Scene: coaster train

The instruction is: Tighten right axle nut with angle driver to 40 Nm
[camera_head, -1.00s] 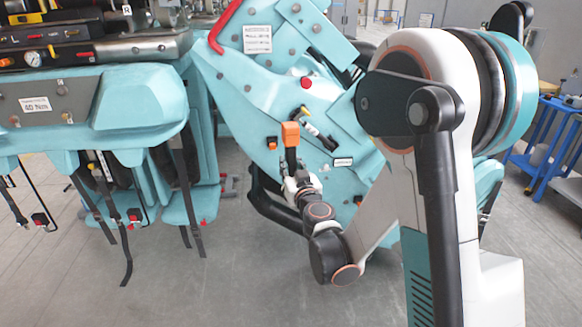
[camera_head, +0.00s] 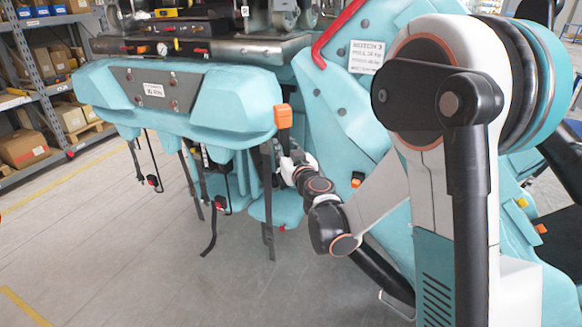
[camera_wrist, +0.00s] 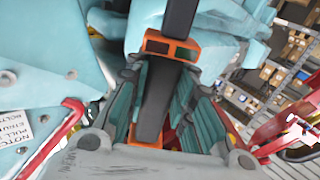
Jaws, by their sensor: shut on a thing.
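My gripper (camera_head: 287,158) is shut on the angle driver (camera_head: 284,116), a black tool with orange parts. In the wrist view the driver's black body (camera_wrist: 160,95) lies between the teal finger pads, with orange at both ends. In the head view its orange block stands upright above the gripper, in front of the right end of the teal train front (camera_head: 225,100). A plate (camera_head: 154,90) on that front is too blurred to read. A small tag (camera_head: 245,10) sits near grey wheel parts (camera_head: 285,14) at the top. I cannot make out the right axle nut.
Straps with red buckles (camera_head: 222,204) hang below the train front. A large teal structure with a red bar (camera_head: 335,30) stands right of the gripper. Shelving with boxes (camera_head: 25,148) is at the far left. The grey floor at lower left is clear.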

